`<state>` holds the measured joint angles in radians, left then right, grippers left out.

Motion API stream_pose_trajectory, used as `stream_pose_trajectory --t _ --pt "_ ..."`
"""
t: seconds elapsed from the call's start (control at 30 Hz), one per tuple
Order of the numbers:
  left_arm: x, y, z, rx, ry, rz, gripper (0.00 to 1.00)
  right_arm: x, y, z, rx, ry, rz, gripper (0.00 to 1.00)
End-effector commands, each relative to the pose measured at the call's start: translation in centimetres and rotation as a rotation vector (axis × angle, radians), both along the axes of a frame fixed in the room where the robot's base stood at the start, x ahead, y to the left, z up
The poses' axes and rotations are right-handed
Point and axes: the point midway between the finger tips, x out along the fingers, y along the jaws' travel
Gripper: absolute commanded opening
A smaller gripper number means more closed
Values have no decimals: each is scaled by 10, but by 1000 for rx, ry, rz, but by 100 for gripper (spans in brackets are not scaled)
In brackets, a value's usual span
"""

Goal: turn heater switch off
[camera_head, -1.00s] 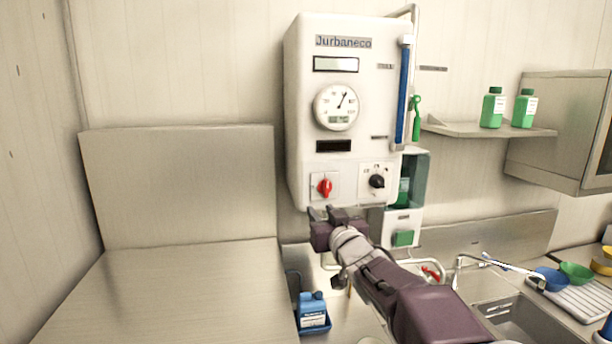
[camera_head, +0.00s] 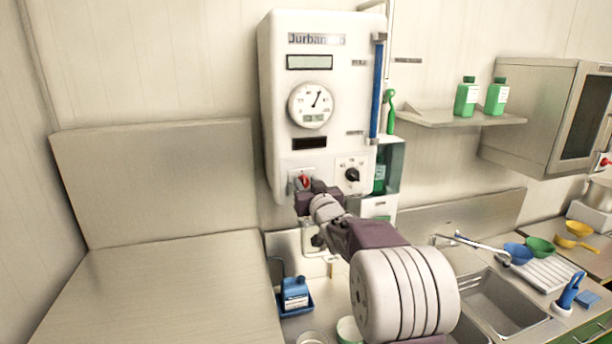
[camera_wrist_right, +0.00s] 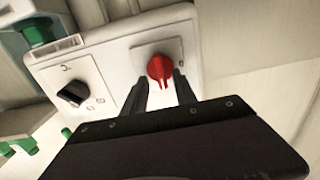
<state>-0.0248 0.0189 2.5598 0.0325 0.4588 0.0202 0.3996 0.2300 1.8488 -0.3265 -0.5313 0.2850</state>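The heater box (camera_head: 320,100) is a white wall unit with a round dial gauge. A red rotary switch (camera_head: 304,181) sits on a plate at its lower left; in the right wrist view the red switch (camera_wrist_right: 161,68) also shows. A black knob (camera_head: 352,174) is to its right, and appears left of it in the wrist view (camera_wrist_right: 73,93). My right gripper (camera_head: 304,188) is right at the red switch. In the wrist view its two fingers (camera_wrist_right: 162,92) are apart, one on each side of the red switch; whether they touch it is unclear. My left gripper is not in view.
A shelf with green bottles (camera_head: 466,97) is right of the box. A blue bottle in a blue tray (camera_head: 294,296) stands below. A sink (camera_head: 505,300) and drying rack are at the lower right. The steel counter (camera_head: 150,300) at left is clear.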

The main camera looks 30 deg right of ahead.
Motion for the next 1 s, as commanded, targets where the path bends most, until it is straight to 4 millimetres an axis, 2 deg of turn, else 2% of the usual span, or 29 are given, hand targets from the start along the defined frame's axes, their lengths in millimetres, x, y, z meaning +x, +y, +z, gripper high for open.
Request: stream_pose_trajectory --t 0.1,0.3,0.33,0.43,0.47,0.77,1.0 --pt "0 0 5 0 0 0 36 7 -1 0 -2 0 1 34" --pt "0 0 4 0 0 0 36 7 -1 -1 -2 -1 1 34" --pt "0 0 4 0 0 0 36 7 -1 -1 -2 -1 1 31" --pt "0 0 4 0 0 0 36 7 -1 -1 -1 0 1 3" --pt "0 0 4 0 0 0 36 7 -1 -1 -1 0 1 0" --pt "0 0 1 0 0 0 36 7 -1 -2 -11 4 0 0" --pt "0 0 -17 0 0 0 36 7 0 -6 -108 26 0 0"
